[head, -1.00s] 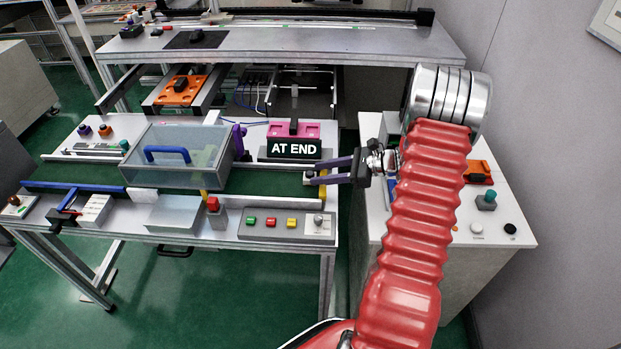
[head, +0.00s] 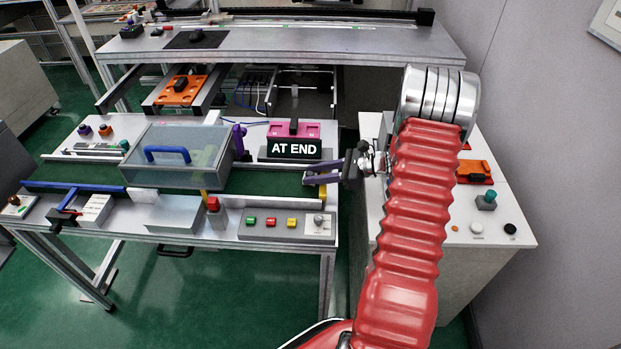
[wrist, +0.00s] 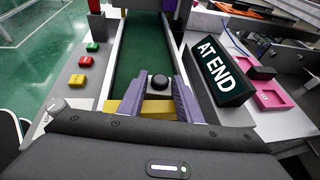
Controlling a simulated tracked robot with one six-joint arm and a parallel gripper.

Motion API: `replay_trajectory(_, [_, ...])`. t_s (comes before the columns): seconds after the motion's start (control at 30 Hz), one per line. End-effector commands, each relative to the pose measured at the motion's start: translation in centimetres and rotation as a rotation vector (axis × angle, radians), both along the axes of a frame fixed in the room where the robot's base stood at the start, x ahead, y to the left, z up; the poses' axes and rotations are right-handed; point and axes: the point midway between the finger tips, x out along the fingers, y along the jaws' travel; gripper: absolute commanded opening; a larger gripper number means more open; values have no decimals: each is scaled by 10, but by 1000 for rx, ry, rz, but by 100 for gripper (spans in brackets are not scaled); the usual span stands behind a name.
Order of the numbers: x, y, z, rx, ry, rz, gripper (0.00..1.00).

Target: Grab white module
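My gripper (head: 308,174) is open over the right end of the green conveyor (wrist: 137,58). Its two purple fingers also show in the wrist view (wrist: 158,92), spread apart. A yellow bar (wrist: 157,108) crosses the conveyor between the fingers. No other piece is clearly recognisable as the white module.
A black "AT END" sign (head: 293,148) stands behind the gripper, with a pink fixture (head: 294,129) beyond. A transparent cover with a blue handle (head: 168,154) spans the conveyor to the left. A button panel (head: 285,225) lies in front. A white side cabinet (head: 455,225) is at right.

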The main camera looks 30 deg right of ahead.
Motion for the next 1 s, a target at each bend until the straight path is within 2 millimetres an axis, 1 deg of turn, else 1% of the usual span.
replay_trajectory(0.03, [0,0,0,0,0,0,25])
replay_trajectory(0.27, [0,0,0,-1,1,0,9])
replay_trajectory(0.5, [0,0,0,-1,1,0,8])
replay_trajectory(0.63, [0,0,5,-1,-1,0,8])
replay_trajectory(0.77, [0,0,17,-3,-1,0,8])
replay_trajectory(0.87, [0,0,32,-4,-2,1,8])
replay_trajectory(1.0, [0,0,56,-3,-3,1,8])
